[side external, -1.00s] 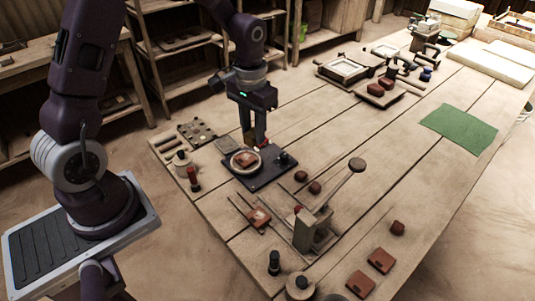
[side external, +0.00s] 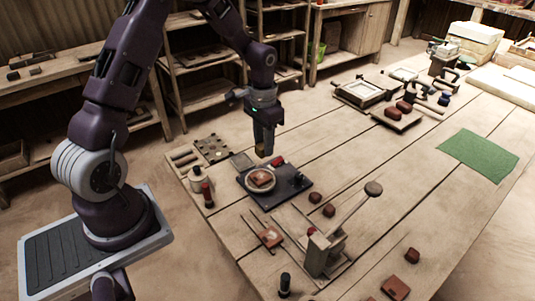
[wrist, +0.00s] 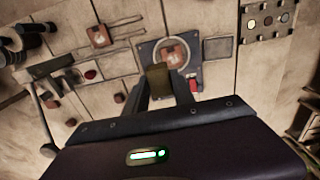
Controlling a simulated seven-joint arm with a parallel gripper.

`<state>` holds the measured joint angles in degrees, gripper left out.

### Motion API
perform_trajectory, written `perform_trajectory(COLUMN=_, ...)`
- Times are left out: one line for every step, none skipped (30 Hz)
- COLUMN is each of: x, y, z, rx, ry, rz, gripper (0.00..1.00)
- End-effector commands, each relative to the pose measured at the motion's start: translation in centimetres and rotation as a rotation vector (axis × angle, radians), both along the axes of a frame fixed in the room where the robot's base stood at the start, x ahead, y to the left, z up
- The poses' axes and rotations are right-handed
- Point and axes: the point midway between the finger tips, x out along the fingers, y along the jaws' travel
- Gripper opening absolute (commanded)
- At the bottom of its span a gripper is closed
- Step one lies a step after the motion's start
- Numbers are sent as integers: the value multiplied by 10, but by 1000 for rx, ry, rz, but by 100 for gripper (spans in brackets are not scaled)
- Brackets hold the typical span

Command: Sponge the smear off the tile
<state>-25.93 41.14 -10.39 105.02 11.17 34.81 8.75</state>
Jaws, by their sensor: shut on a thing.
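A reddish-brown tile (side external: 261,178) lies on a pale round plate (side external: 249,186) on a dark square base (side external: 268,198). The tile also shows in the wrist view (wrist: 172,53), partly behind the sponge. I cannot clearly make out a smear on it. My gripper (side external: 263,148) points down above the far side of the plate, apart from the tile. It is shut on a brownish-yellow sponge (wrist: 158,77), which shows between the fingers in the wrist view.
A red knob (side external: 277,161) and a dark knob (side external: 298,179) stand on the base. A lever press (side external: 322,250) stands nearer the camera. A plate with several wells (side external: 212,148) lies left of the base. A green cloth (side external: 478,151) lies far right, with bare planks around it.

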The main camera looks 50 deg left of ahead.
Motion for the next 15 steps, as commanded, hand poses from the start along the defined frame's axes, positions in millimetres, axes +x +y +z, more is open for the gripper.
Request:
perform_trajectory(x=4, y=17, z=-11, rx=0, ry=3, rz=5, gripper=0)
perform_trajectory(x=6, y=26, z=-17, rx=1, ry=2, rz=4, gripper=0)
perform_trajectory(x=8, y=36, z=-24, rx=3, ry=2, rz=2, gripper=0)
perform_trajectory(x=9, y=43, z=-28, rx=4, ry=2, rz=2, gripper=0)
perform_trajectory(x=9, y=48, z=-31, rx=4, ry=3, rz=-1, gripper=0)
perform_trajectory(x=10, y=53, z=-34, rx=6, ry=2, rz=-2, gripper=0)
perform_trajectory(x=10, y=55, z=-36, rx=6, ry=2, rz=-3, gripper=0)
perform_trajectory(x=10, y=57, z=-37, rx=6, ry=2, rz=-4, gripper=0)
perform_trajectory(x=10, y=58, z=-39, rx=7, ry=3, rz=-5, gripper=0)
perform_trajectory(x=10, y=58, z=-39, rx=7, ry=3, rz=-6, gripper=0)
perform_trajectory(x=10, y=58, z=-40, rx=7, ry=3, rz=-6, gripper=0)
perform_trajectory(x=10, y=58, z=-42, rx=7, ry=3, rz=-6, gripper=0)
perform_trajectory(x=10, y=58, z=-43, rx=7, ry=3, rz=-6, gripper=0)
perform_trajectory(x=10, y=58, z=-45, rx=7, ry=3, rz=-6, gripper=0)
perform_trajectory(x=10, y=58, z=-48, rx=7, ry=3, rz=-6, gripper=0)
